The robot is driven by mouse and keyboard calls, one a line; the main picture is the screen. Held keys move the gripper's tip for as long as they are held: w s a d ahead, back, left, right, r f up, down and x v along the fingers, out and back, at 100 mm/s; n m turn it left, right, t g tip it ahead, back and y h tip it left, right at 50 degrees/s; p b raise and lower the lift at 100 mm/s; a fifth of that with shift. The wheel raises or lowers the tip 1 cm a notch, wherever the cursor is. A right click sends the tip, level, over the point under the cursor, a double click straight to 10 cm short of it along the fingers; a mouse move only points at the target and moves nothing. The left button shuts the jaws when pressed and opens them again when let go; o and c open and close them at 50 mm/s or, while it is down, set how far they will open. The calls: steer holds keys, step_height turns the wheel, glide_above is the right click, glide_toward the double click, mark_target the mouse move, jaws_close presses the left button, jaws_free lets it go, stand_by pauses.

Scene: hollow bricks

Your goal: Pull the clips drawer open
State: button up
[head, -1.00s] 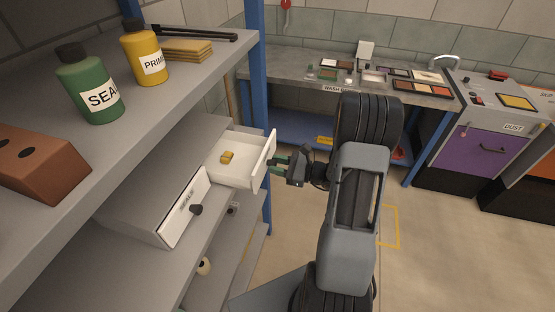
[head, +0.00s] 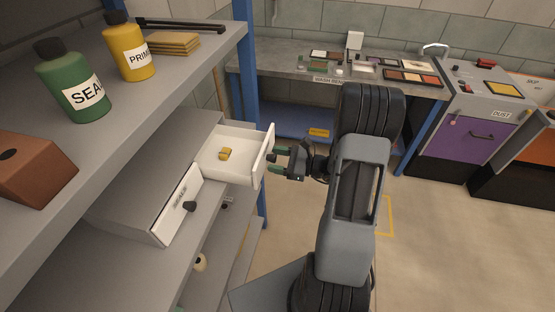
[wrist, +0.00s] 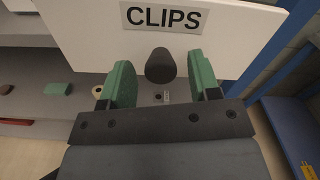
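The clips drawer (head: 218,169) is white and stands pulled out of its grey cabinet in the head view, with small yellow clips (head: 225,153) inside. In the wrist view its front (wrist: 225,40) carries the label CLIPS, with a dark round knob (wrist: 160,66) below the label. My gripper (head: 276,162) is just in front of the drawer front. In the wrist view my gripper (wrist: 162,86) has its green fingers apart, one on each side of the knob, with gaps between them and it.
A shut drawer labelled SEALS (head: 182,207) is beside it. The shelf above holds a green bottle (head: 75,85), a yellow bottle (head: 129,50) and a brown brick (head: 35,175). A blue post (head: 247,80) stands behind the open drawer. Floor to the right is clear.

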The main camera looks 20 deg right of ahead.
steer(key=b+v, duration=0.2)
steer(key=v, duration=1.2)
steer(key=shift+b, duration=0.3)
steer(key=shift+a, duration=0.15)
steer(key=s+a+f+n+g+h, duration=0.5)
steer(key=s+a+n+g+h, duration=0.1)
steer(key=n+g, duration=0.35)
steer(key=a+r+n+t+h, duration=0.2)
steer(key=a+r+n+h, duration=0.6)
steer(key=a+r+n, duration=0.3)
steer(key=shift+w+a+r+n, duration=0.2)
steer(key=shift+w+r+n, duration=0.1)
steer(key=shift+r+n, duration=0.65)
